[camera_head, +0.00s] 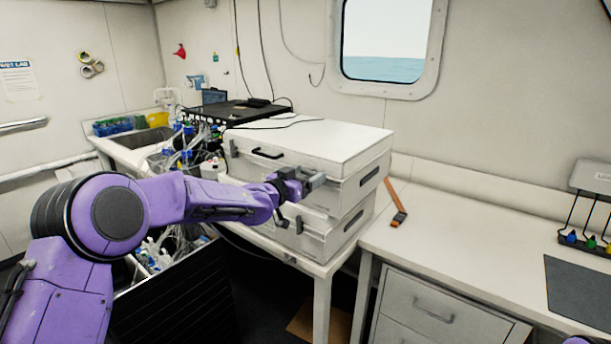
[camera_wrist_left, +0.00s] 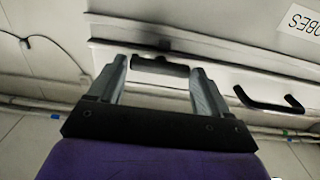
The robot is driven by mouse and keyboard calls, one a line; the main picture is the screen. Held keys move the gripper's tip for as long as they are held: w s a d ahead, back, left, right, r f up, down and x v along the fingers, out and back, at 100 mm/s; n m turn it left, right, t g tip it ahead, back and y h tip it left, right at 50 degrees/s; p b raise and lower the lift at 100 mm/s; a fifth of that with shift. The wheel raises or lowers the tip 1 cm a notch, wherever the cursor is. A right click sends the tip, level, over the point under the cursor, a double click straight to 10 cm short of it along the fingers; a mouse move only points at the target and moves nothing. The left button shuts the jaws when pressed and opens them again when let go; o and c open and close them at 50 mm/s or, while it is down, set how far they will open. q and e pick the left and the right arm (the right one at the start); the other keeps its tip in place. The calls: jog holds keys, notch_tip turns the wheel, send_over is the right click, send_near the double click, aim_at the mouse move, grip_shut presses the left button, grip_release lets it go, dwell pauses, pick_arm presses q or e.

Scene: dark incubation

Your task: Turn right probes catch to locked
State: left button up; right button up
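Two white cases are stacked on the bench. The upper case (camera_head: 310,137) has a dark handle (camera_head: 268,153) on its front and a small dark catch (camera_head: 233,148) left of it. My left gripper (camera_head: 312,182) is at the front right of the upper case and hides that part of its front. In the left wrist view its two grey fingers (camera_wrist_left: 160,72) are apart, with a dark catch (camera_wrist_left: 160,65) showing between the fingertips. I cannot tell whether they touch it. The handle also shows in that view (camera_wrist_left: 268,100), with a label (camera_wrist_left: 302,22) ending in "OBES".
The lower case (camera_head: 315,235) is directly beneath. Black equipment with tubes and bottles stands left of the cases by a sink (camera_head: 145,150). An orange-brown strip-like tool (camera_head: 396,203) lies on the right bench (camera_head: 470,250), which is mostly clear around it.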

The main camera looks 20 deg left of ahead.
pick_arm(q)
jog(key=c, duration=0.5)
jog(key=shift+f+m+b, duration=0.15)
jog(key=shift+m+b, duration=0.8)
jog(key=shift+m, duration=0.05)
jog(key=m+b, duration=0.3)
jog(key=m, duration=0.1)
jog(key=shift+d+f+b, duration=0.1)
jog(key=shift+b, duration=0.2)
jog(key=m+b, duration=0.5)
jog(key=m, duration=0.1)
jog(key=shift+d+m, duration=0.1)
jog(key=shift+m, duration=0.2)
jog(key=shift+m+b, duration=1.85)
jog(key=shift+m, duration=0.75)
